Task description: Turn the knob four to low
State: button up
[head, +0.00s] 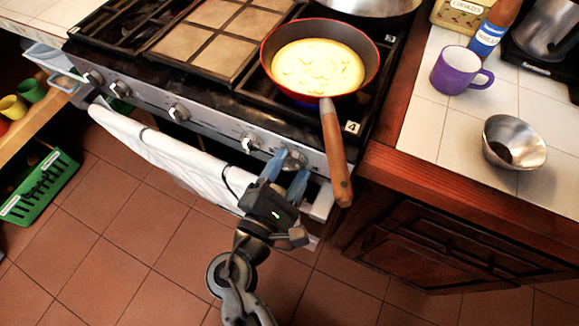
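The stove front (215,132) carries several silver knobs in a row. The rightmost knob (294,158) is at the fingertips of my gripper (288,168); its own number cannot be read. My gripper's two blue fingers are apart, one on the left of this knob and one at its lower right. I cannot tell whether they touch it. The fingers partly hide the knob, so its setting is unclear. Another knob (250,143) is just to the left. A label "4" (351,127) marks the front right burner.
A red pan (270,70) with yellow food sits on the front right burner. Its wooden handle (336,155) sticks out over the front edge, close to the right of my gripper. A white towel (165,155) hangs below the knobs. The counter holds a purple mug (457,70) and metal bowl (514,142).

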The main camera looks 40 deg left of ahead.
jog(key=o, duration=0.3)
jog(key=b+v, duration=0.1)
jog(key=v, duration=0.6)
jog(key=shift+s, duration=0.35)
dwell(0.3)
